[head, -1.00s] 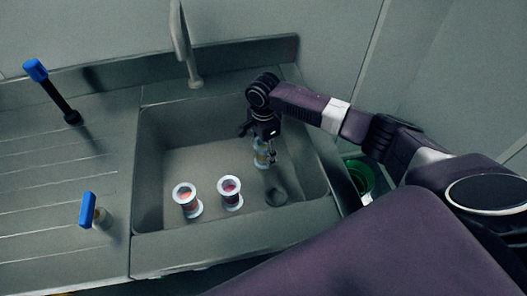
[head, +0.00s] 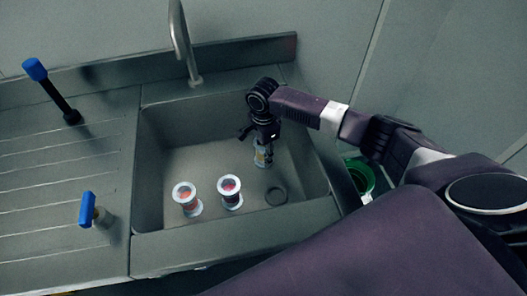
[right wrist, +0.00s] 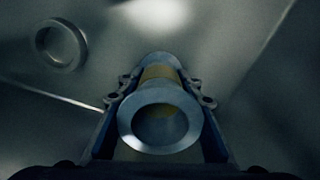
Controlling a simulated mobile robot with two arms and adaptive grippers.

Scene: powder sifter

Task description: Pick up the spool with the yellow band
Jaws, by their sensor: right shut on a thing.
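The spool with the yellow band (head: 263,157) is in the sink basin, upright under my right gripper (head: 265,143). In the right wrist view the spool (right wrist: 160,122) sits between the two fingers, its pale round flange facing the camera and a yellow band behind it. My right gripper (right wrist: 160,100) is shut on it. I cannot tell whether the spool's lower end touches the basin floor. Two other spools with reddish bands, a left one (head: 187,199) and a right one (head: 230,192), stand in the basin to the left. My left gripper is not in view.
The sink (head: 147,236) has a drain ring (head: 276,196) near the gripper and a faucet (head: 182,45) behind. A blue-topped black post (head: 55,91) and a blue-handled item (head: 88,210) stand on the left drainboard. A green container (head: 361,176) is right of the sink.

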